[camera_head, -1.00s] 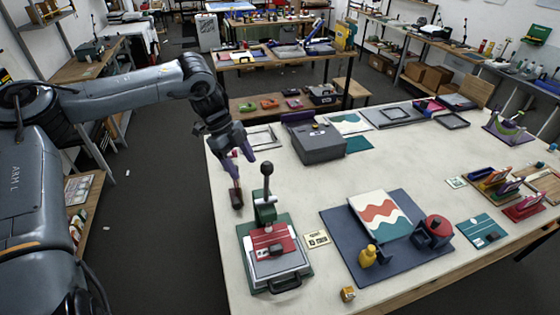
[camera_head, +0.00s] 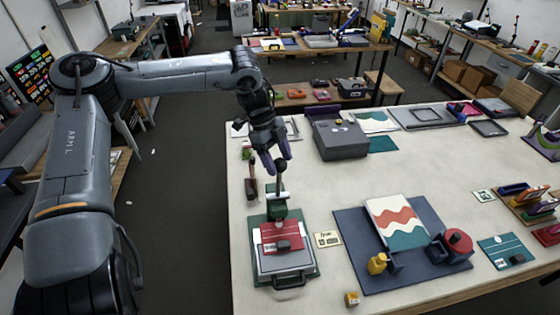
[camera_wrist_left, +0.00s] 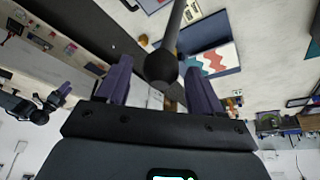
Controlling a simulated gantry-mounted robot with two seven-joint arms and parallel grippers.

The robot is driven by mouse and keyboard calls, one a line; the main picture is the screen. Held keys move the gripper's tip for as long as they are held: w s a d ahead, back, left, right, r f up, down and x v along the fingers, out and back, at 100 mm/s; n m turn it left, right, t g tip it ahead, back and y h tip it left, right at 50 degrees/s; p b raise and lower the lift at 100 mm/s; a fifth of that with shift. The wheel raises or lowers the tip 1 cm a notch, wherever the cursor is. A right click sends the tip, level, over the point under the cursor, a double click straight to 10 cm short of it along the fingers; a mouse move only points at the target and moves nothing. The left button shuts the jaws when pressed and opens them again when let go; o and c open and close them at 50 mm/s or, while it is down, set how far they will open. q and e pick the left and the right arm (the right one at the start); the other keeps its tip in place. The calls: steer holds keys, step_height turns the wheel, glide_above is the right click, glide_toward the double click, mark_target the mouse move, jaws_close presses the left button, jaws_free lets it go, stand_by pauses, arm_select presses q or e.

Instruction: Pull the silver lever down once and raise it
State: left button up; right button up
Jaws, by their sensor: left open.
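The silver lever (camera_head: 279,183) stands upright with a dark round knob on top, on a green-based press (camera_head: 281,209) near the table's left edge. In the left wrist view the lever's shaft (camera_wrist_left: 173,27) and black knob (camera_wrist_left: 160,66) show large between the two purple fingers. My left gripper (camera_head: 276,169) is open around the knob, with its fingers pointing down. Space shows beside the knob in the wrist view, so I see no firm grip. A red plate (camera_head: 282,236) lies on the press bed in front of the lever. My right gripper is not in view.
A small card (camera_head: 327,240) and a dark blue mat (camera_head: 350,222) with a wavy print (camera_head: 396,221) lie to the right. A brown-handled tool (camera_head: 252,178) lies left of the lever. A grey box (camera_head: 340,139) stands behind. Clear table lies between.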

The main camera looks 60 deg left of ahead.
arm_select(q)
steer(key=shift+x, duration=0.8)
steer(key=shift+d, duration=0.1)
jaws_close()
